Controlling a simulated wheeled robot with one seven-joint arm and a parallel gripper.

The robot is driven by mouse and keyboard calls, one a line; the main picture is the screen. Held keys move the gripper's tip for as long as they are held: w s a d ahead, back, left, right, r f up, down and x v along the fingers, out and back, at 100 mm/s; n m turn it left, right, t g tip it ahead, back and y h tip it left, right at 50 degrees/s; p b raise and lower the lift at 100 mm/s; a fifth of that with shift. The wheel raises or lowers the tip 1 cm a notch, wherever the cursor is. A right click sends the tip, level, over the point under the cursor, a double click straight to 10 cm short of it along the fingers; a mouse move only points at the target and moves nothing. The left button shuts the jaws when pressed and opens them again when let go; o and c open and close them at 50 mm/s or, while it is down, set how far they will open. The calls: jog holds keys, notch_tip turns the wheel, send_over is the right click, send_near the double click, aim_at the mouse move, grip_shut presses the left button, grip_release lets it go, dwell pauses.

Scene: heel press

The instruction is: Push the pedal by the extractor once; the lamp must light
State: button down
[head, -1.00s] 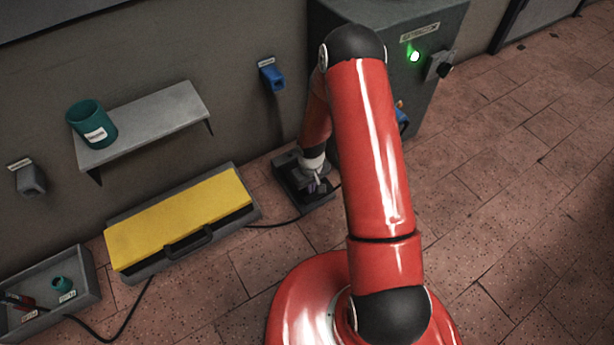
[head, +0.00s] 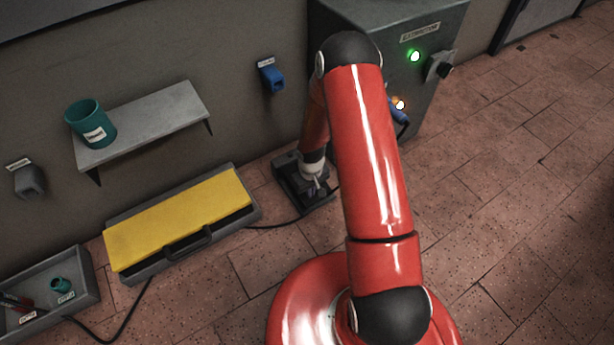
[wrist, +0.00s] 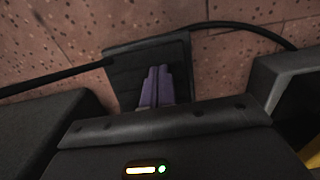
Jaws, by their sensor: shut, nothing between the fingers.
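The dark pedal (head: 286,172) lies on the floor beside the extractor, partly hidden by my arm. It also shows in the wrist view (wrist: 122,75) under my fingers. My gripper (head: 317,187) is shut and empty, pointing down over the pedal. Its purple fingers (wrist: 158,72) appear to rest on the pedal plate; how far the pedal is down I cannot tell. The grey extractor cabinet (head: 440,95) stands behind my arm. An orange lamp (head: 399,104) glows brightly on its front, and a green light (head: 415,56) is lit above it.
A yellow-topped case (head: 180,220) with a handle lies left of the pedal. A grey tray (head: 85,262) sits at lower left. A wall shelf (head: 150,122) holds a teal cup (head: 90,122). Cables run along the floor. The floor at right is clear.

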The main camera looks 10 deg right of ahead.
jog(key=shift+w, duration=0.1)
notch_tip(320, 180, up, 9)
jog(key=p, duration=0.6)
dwell(0.3)
dwell(0.3)
notch_tip(320, 180, up, 29)
jog(key=s+d+m+t+h+p, duration=0.1)
jog(key=s+d+m+t+p, duration=0.1)
jog(key=s+t+p, duration=0.15)
jog(key=s+a+r+m+t+y+p, duration=0.1)
jog(key=s+r+p, duration=0.3)
jog(key=s+r, duration=1.4)
notch_tip(320, 180, up, 3)
jog(key=shift+s+a+f+m+t, duration=0.2)
jog(key=shift+s+a+m+t, duration=0.15)
jog(key=shift+a+t, duration=0.2)
